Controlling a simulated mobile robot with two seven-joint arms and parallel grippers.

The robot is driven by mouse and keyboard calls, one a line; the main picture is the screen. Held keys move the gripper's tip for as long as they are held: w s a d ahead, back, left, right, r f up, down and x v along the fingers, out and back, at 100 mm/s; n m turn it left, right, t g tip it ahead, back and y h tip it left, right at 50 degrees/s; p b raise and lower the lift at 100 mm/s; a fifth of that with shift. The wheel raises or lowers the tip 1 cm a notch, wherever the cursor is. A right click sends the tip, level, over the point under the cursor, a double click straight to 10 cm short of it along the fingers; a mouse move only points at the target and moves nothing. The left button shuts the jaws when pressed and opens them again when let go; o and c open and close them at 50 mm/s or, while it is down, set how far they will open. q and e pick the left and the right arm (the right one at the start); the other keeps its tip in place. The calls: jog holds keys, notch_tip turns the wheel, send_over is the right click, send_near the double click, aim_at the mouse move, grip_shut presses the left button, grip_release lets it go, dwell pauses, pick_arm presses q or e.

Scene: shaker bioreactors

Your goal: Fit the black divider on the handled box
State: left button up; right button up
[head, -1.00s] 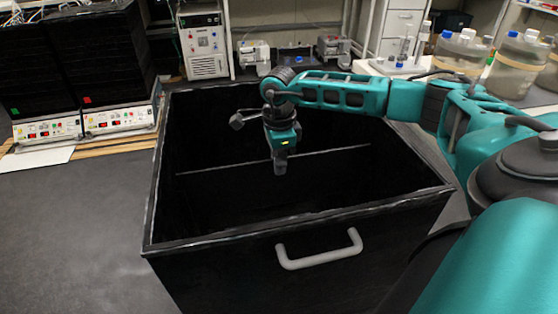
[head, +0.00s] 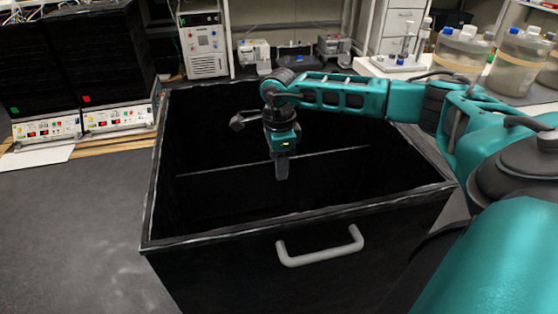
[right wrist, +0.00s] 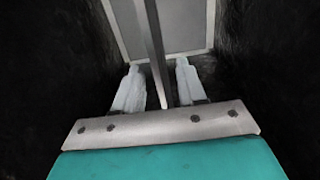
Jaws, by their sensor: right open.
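The black handled box (head: 151,205) stands open-topped in front of me, with a pale handle (head: 320,248) on its near side. The black divider (head: 225,192) stands upright inside it; its thin pale top edge runs across between the side walls, below the rim. How its lower edge sits is hidden. My right gripper (head: 282,170) points down into the box at the divider's top edge. In the right wrist view, the open fingers (right wrist: 158,68) lie either side of the divider's thin edge (right wrist: 150,35), with gaps. My left gripper is not in view.
Control units (head: 120,117) with dark blocks on top stand at the left. A white instrument (head: 205,50) stands behind the box. Clear vessels (head: 520,62) stand at the back right. The dark surface left of the box is clear.

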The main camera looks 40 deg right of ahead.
notch_tip(320, 180, up, 3)
jog(key=shift+f+p, duration=0.1)
jog(key=shift+p, duration=0.3)
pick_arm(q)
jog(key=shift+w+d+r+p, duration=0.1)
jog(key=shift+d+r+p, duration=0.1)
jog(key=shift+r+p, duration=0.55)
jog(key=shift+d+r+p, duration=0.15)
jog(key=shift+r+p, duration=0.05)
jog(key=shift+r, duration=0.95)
pick_arm(e)
notch_tip(320, 180, up, 10)
